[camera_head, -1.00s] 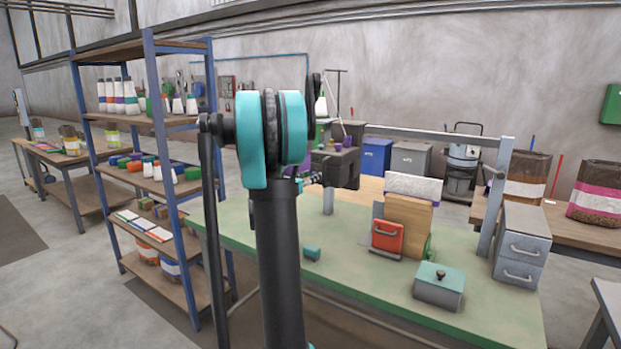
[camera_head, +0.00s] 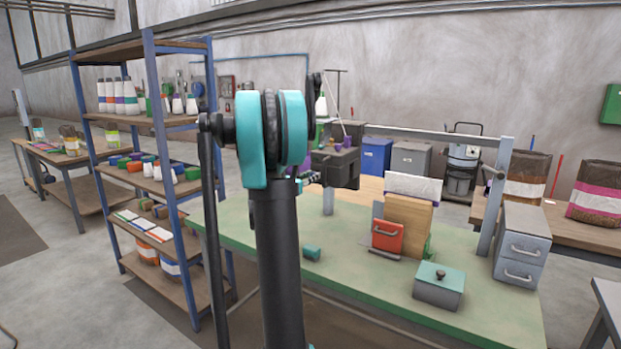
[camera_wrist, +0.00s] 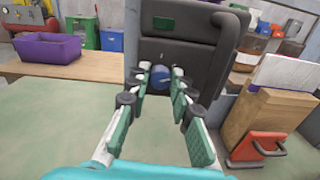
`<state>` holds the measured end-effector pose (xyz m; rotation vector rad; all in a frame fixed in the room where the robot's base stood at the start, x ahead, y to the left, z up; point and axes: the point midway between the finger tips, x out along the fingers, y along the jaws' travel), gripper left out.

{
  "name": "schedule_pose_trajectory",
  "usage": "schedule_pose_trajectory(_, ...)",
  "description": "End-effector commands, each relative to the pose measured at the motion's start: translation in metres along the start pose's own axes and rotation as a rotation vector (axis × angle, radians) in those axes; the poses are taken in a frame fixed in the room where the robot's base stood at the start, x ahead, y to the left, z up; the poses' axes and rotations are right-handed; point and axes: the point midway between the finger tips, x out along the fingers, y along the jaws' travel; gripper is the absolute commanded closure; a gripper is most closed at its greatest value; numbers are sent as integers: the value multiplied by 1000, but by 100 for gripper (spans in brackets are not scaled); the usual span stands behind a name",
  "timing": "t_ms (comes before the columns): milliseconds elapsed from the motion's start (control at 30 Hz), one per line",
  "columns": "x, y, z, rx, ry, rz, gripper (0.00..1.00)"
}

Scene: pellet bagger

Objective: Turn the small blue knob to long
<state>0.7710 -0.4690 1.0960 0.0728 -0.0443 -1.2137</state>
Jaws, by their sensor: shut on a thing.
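In the wrist view the small blue knob (camera_wrist: 158,79) sits on the front face of a dark grey machine (camera_wrist: 195,50). My gripper (camera_wrist: 160,76) reaches forward to the knob, with its two green-padded fingers on either side of it and shut on it. The knob's marks and the word "long" cannot be read.
A purple bin (camera_wrist: 48,47) stands left of the machine. On the green bench (camera_head: 370,285) are an orange-red handled block (camera_head: 387,238), a lidded grey box (camera_head: 438,286) and a small teal block (camera_head: 312,253). A grey drawer unit (camera_head: 522,247) stands at the right. A shelf rack (camera_head: 150,120) stands left.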

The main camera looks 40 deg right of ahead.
Motion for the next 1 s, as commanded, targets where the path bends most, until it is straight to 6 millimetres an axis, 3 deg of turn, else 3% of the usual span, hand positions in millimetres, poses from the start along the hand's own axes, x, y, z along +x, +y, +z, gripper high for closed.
schedule_pose_trajectory(700,0,-2,0,642,24,1,100)
schedule_pose_trajectory(1000,0,-2,0,833,31,1,100)
